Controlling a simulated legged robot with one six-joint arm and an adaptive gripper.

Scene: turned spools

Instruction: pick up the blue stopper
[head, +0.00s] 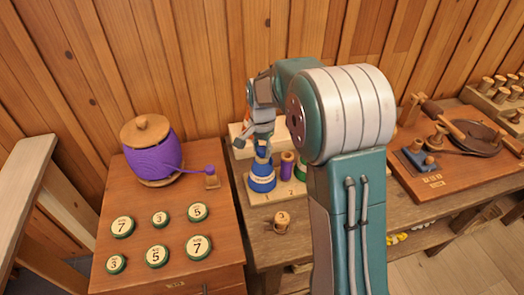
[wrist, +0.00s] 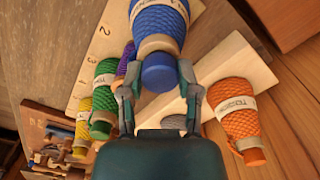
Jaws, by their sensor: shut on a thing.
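The blue stopper (wrist: 159,74) sits at the tan neck of a blue net-wrapped bottle (wrist: 160,22) in the wrist view. My gripper (wrist: 157,66) has a finger on each side of the stopper and is shut on it. In the head view my gripper (head: 261,146) points down over the blue bottle (head: 262,181), which stands upright at the left end of a pale numbered board (head: 285,196). The stopper still appears in line with the bottle's neck; I cannot tell whether it is loose.
A purple spool (head: 287,165) stands right of the blue bottle. Green (wrist: 103,90) and orange (wrist: 238,108) bottles are nearby in the wrist view. A purple yarn pot (head: 152,153) and several numbered discs occupy the left cabinet. A wooden work board (head: 440,180) lies at right.

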